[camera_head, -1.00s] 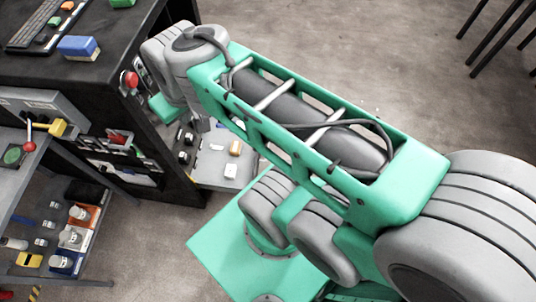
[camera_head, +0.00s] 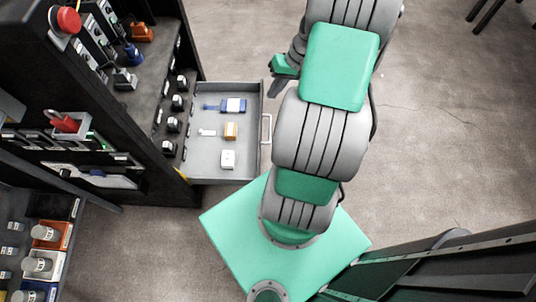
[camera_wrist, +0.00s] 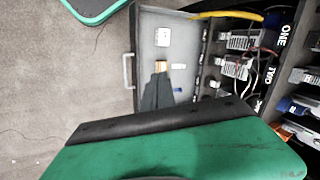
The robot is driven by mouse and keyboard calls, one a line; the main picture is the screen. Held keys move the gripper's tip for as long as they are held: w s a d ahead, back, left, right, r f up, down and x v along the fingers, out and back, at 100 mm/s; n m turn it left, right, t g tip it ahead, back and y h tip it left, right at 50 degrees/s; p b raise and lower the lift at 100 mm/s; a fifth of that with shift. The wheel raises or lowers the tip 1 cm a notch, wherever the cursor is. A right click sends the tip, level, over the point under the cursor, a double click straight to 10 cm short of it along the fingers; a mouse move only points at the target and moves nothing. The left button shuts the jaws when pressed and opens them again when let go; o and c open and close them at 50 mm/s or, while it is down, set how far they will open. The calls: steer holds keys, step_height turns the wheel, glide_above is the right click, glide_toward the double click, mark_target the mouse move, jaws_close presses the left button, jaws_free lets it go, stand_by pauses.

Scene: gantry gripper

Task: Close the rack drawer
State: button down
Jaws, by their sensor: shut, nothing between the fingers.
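The rack drawer (camera_head: 206,166) is pulled out of the black rack and stands open, a shallow grey tray with a light handle (camera_head: 266,129) on its front. In the wrist view, the drawer (camera_wrist: 150,28) and its handle (camera_wrist: 127,72) are also visible. My gripper (camera_head: 274,89) is shut and empty, near the drawer's far front corner, partly hidden by my arm. In the wrist view, my gripper's dark fingers (camera_wrist: 157,92) overlap the drawer's interior; whether they touch the drawer cannot be told.
The drawer holds a blue item (camera_head: 233,105), an orange one (camera_head: 231,131) and a white one (camera_head: 228,159). The black rack (camera_head: 130,178) stands left, with a red button (camera_head: 66,19) on it. Bare floor (camera_head: 430,130) lies to the right.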

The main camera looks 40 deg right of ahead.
mark_target(268, 142)
steer(key=s+d+f+m+t+y+b, duration=0.1)
steer(key=s+d+f+b, duration=0.15)
steer(key=f, duration=0.55)
steer(key=s+d+f+m+t+y+b, duration=0.1)
steer(key=s+d+f+b, duration=0.15)
steer(key=f, duration=0.55)
steer(key=s+d+f+m+t+y+b, duration=0.1)
steer(key=s+f+t+b, duration=0.15)
steer(key=f, duration=0.55)
steer(key=shift+g, duration=0.45)
steer(key=b+x, duration=0.1)
steer(key=x, duration=0.3)
steer(key=w+a+r+b+x, duration=0.1)
steer(key=x, duration=0.3)
steer(key=r+b+x, duration=0.1)
steer(key=x, duration=0.3)
steer(key=shift+w+a+f, duration=0.1)
steer(key=shift+w+a, duration=0.15)
steer(key=shift+a, duration=0.15)
